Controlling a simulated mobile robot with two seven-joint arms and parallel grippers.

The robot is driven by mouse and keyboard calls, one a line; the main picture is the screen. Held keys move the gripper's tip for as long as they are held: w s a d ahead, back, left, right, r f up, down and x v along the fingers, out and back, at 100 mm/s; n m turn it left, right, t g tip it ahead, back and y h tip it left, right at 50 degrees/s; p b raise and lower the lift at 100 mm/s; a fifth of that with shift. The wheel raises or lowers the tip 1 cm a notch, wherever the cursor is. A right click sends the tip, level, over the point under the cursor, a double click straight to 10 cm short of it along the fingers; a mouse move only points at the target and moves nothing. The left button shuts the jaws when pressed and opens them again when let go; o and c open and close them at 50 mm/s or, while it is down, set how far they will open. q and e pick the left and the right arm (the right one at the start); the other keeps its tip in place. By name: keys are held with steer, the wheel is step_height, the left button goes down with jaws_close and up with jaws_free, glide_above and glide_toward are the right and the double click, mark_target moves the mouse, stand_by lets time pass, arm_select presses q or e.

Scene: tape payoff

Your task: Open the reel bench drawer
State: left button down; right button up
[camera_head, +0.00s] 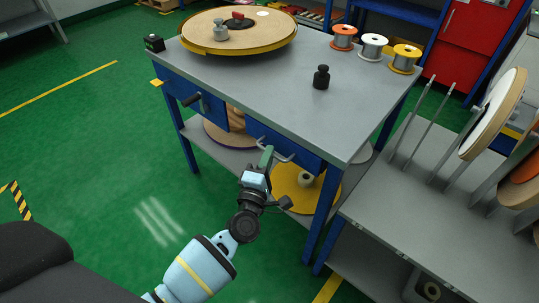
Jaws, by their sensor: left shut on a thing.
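The reel bench (290,72) has a grey top and blue frame. Its blue drawer front (307,159) sits under the front edge, right of centre, and looks flush or nearly so with the bench. A metal bar handle (287,156) stands out from it. My left gripper (267,154) reaches up from below and is shut on the handle at its left part. The fingers partly hide the handle. My right gripper is out of view.
A large wooden reel (240,28) with a weight on it, a black weight (321,77) and several spools stand on the bench top. A black knob (191,99) sticks out at the front left. A grey rack (420,190) with rods and reels stands close on the right.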

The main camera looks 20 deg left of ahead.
arm_select(q)
steer(key=s+a+p, duration=0.1)
steer(key=s+a, duration=0.2)
steer(key=s, duration=0.5)
steer(key=s+a+p, duration=0.2)
steer(key=s+a, duration=0.1)
steer(key=s, duration=0.5)
steer(key=shift+s, duration=0.1)
steer(key=c, duration=1.5)
jaws_free()
steer(key=s, duration=0.2)
steer(key=s+f, duration=0.1)
steer(key=s, duration=0.4)
steer(key=shift+s+d+f+b, duration=0.15)
steer(key=shift+s+d+b, duration=0.1)
steer(key=shift+s+b, duration=0.1)
